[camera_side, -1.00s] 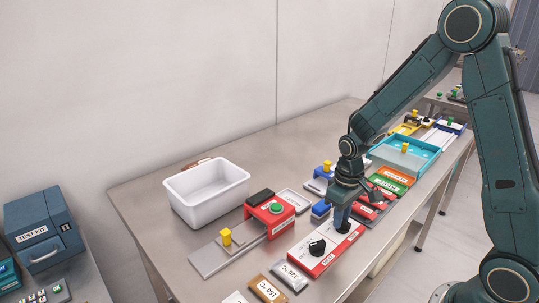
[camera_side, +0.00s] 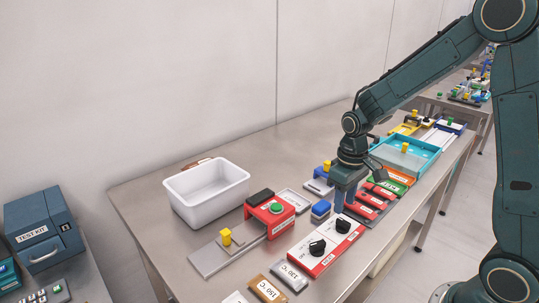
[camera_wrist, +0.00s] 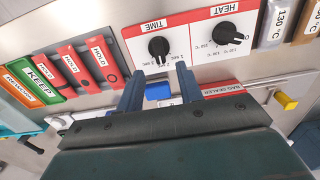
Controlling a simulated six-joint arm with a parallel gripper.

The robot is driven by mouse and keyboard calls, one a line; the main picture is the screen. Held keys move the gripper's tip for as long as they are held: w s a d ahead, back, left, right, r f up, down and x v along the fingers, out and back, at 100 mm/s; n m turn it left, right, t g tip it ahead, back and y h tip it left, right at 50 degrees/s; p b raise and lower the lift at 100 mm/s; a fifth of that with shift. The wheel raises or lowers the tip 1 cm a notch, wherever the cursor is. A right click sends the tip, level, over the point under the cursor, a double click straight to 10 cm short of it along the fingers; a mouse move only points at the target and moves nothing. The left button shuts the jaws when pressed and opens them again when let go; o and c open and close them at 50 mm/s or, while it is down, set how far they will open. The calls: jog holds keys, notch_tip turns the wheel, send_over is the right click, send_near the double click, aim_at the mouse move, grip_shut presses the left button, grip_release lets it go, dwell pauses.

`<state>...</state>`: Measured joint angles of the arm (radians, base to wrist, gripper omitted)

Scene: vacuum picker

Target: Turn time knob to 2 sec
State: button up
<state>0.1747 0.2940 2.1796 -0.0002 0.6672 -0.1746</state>
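The black time knob (camera_wrist: 158,47) sits on a white panel with a red strip marked TIME. In the side view the same time knob (camera_side: 343,225) stands clear of the gripper. The black heat knob (camera_wrist: 223,32) is on the panel beside it, and the heat knob (camera_side: 317,247) is nearer the camera in the side view. The small scale marks around the time knob are too blurred to tell its exact setting. My gripper (camera_wrist: 158,70) is open and empty, its two blue-grey fingers apart. In the side view my gripper (camera_side: 345,200) is behind the time knob, not touching it.
A red block with a green button (camera_side: 276,208) and a white bin (camera_side: 206,190) stand left. Red HOLD tags (camera_wrist: 104,60), the green KEEP tag (camera_wrist: 41,80) and a blue block (camera_wrist: 158,91) lie near the gripper. Temperature tags (camera_side: 290,275) lie in front.

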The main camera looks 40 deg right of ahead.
aim_at(343, 222)
notch_tip(343, 222, up, 8)
jog(key=shift+r, duration=0.25)
dwell(0.5)
jog(key=s+a+r+t, duration=0.2)
jog(key=s+a+r, duration=0.1)
jog(key=s, duration=0.5)
jog(key=s+a+r+t, duration=0.3)
jog(key=s+r, duration=0.2)
jog(key=s, duration=0.3)
jog(key=shift+s+r+t, duration=0.25)
jog(key=shift+s+t, duration=0.05)
jog(key=shift+s, duration=0.1)
